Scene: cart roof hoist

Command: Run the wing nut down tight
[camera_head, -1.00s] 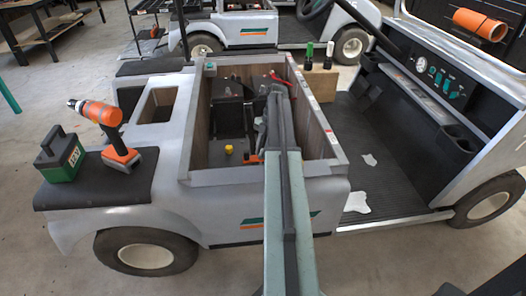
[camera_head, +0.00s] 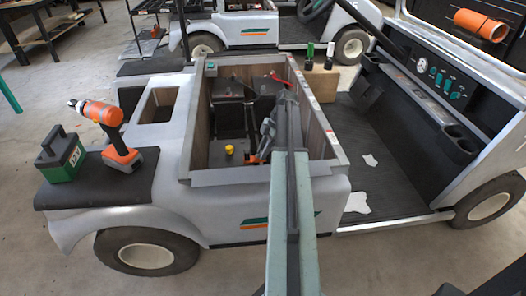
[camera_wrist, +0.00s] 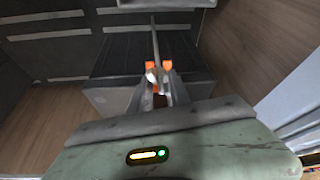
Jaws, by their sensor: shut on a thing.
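My gripper (camera_wrist: 158,68) is down inside the cart's open bay (camera_head: 190,125), its orange fingertips close together. In the wrist view it is shut on a small pale metal piece (camera_wrist: 152,79), which I take for the wing nut; its wings are not clear. A thin rod (camera_wrist: 154,38) runs from the fingertips toward the top of that view, over a dark ribbed battery (camera_wrist: 115,52).
Wood-lined walls (camera_wrist: 45,100) enclose the bay closely. A yellow cap (camera_head: 230,150) is left of my gripper, and a red lever or cable end (camera_head: 281,80) is at the far side. A drill (camera_head: 108,130) and a green box (camera_head: 61,156) stand on the left deck.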

